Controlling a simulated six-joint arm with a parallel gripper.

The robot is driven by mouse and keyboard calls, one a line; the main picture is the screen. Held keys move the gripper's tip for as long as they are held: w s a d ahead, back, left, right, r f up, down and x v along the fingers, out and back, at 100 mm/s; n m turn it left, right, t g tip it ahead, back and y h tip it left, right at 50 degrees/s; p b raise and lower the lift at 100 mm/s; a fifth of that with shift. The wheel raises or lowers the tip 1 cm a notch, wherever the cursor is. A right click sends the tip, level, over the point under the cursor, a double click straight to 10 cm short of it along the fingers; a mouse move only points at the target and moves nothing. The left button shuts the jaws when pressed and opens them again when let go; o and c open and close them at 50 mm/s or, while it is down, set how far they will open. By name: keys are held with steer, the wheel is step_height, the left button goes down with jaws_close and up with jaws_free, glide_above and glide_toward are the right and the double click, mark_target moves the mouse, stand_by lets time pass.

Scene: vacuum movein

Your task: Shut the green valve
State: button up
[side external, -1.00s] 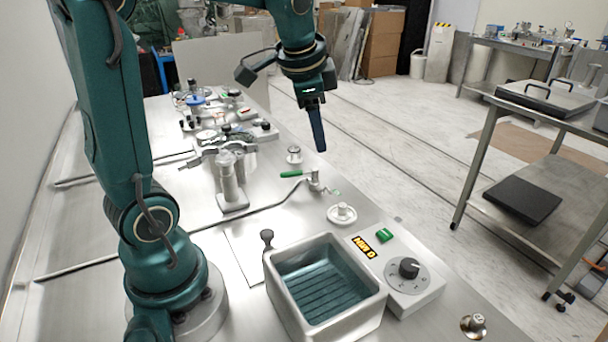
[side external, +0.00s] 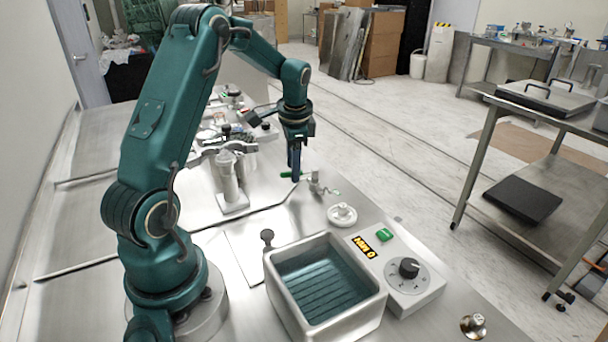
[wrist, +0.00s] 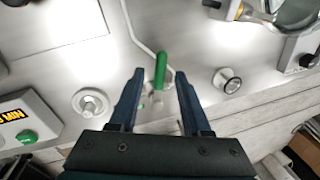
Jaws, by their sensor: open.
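The green valve handle (wrist: 160,70) shows in the wrist view as a green lever on a small metal valve body (wrist: 154,100), joined to a thin bent pipe. In the side view the valve's green lever (side external: 285,174) is partly hidden behind my gripper. My gripper (wrist: 158,78) is open, and in the wrist view its two dark fingers stand on either side of the green lever, with space left and right. In the side view my gripper (side external: 295,178) points down at the valve. I cannot tell whether the fingers are level with the lever or just above it.
A white round knob (side external: 342,215) stands near the valve. A metal basin (side external: 325,285) and a control box (side external: 405,285) with a dial and green button are in front. A metal cylinder stand (side external: 230,185) is to the left. A small round fitting (wrist: 227,80) sits right of the lever.

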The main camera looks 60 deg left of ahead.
steer(key=shift+f, duration=0.1)
jaws_close()
stand_by(1.4)
